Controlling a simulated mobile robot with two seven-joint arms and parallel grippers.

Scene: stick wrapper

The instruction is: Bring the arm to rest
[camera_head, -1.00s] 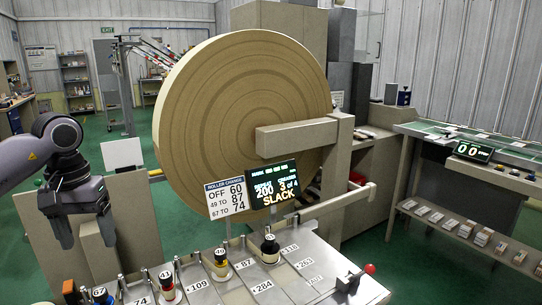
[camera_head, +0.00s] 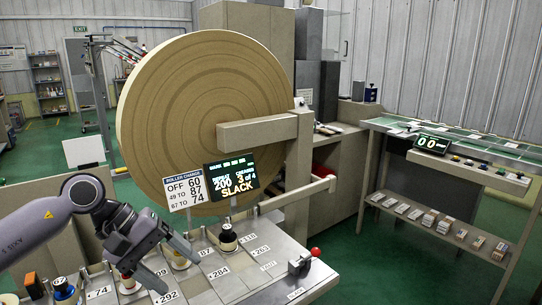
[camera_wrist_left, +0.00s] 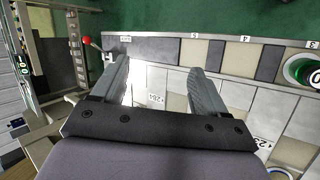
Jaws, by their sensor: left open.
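My left gripper (camera_head: 180,274) is low at the left of the head view, over the left part of the grey numbered panel (camera_head: 232,284). Its fingers point down and to the right. In the left wrist view the two fingers (camera_wrist_left: 158,66) stand apart with only panel surface between them, so it is open and empty. Whether the fingers touch the panel cannot be told. The gripper partly covers the row of rollers. My right gripper is not in view.
Several dark-topped rollers, one of them here (camera_head: 228,238), stand on the panel. A red-knobbed lever (camera_head: 302,262) is at its right end. A large tan disc (camera_head: 205,110) and a display reading SLACK (camera_head: 231,177) stand behind. A side bench (camera_head: 450,140) is at right.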

